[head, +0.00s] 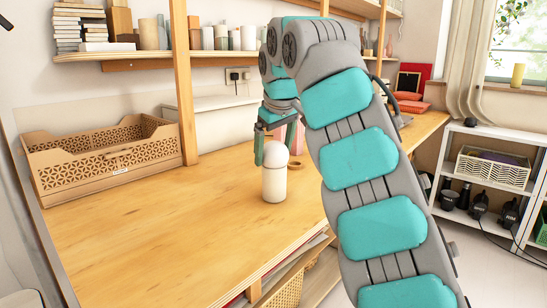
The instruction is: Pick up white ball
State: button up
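The white ball (276,154) rests on top of an upright white cylinder (273,185) on the wooden table. My gripper (274,149) reaches down from above at the ball. One teal finger shows at the ball's left side and the other at its upper right. The fingers stand apart, about the ball's width or a little more. I cannot tell whether either finger touches the ball. The right fingertip is partly hidden.
A brown perforated crate (100,160) stands at the table's back left. A small brown ring (295,164) lies just behind the cylinder. A wooden post (184,90) and shelf (150,55) rise behind. The table (170,225) is clear at front left.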

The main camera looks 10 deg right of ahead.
aim_at(274, 143)
jog(key=c, duration=1)
jog(key=shift+r, duration=0.15)
jog(key=shift+a+r+p, duration=0.15)
jog(key=shift+r+p, duration=1.15)
jog(key=shift+r, duration=0.4)
jog(key=shift+s+f+b, duration=0.15)
jog(key=shift+s+b, duration=0.15)
jog(key=shift+b, duration=0.1)
jog(key=s+r+b, duration=0.1)
jog(key=s+b, duration=0.3)
jog(key=s, duration=1.1)
jog(key=shift+s+a+r, duration=0.2)
jog(key=shift+a+r, duration=0.1)
jog(key=shift+r, duration=0.05)
jog(key=shift+w, duration=0.1)
